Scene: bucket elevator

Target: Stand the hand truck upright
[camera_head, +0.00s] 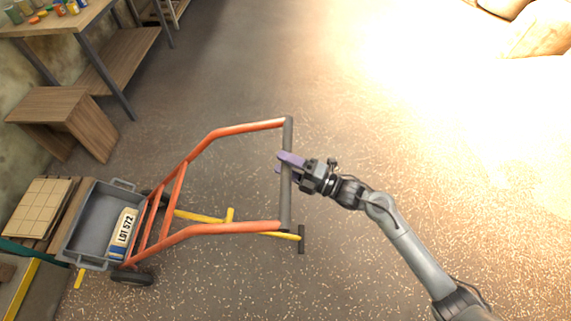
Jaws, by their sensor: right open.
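The hand truck is an orange tube frame (208,230) leaning over to the right, with a dark grey crossbar handle (287,205) at its right end. A dark wheel (133,277) shows at its lower left. A grey bin (92,225) with a "LDT 572" label sits at its left end. A yellow bar with a dark grip (301,240) runs below the frame. My right gripper (280,164) is open, its purple fingers at the upper part of the crossbar. I cannot tell whether they touch it. My left gripper is out of view.
A wooden stool (70,120) and a workbench (55,20) with small jars stand at the upper left. A stack of tan blocks (40,208) lies left of the bin. Tan shapes (540,35) show at the upper right. The speckled floor at centre and right is clear.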

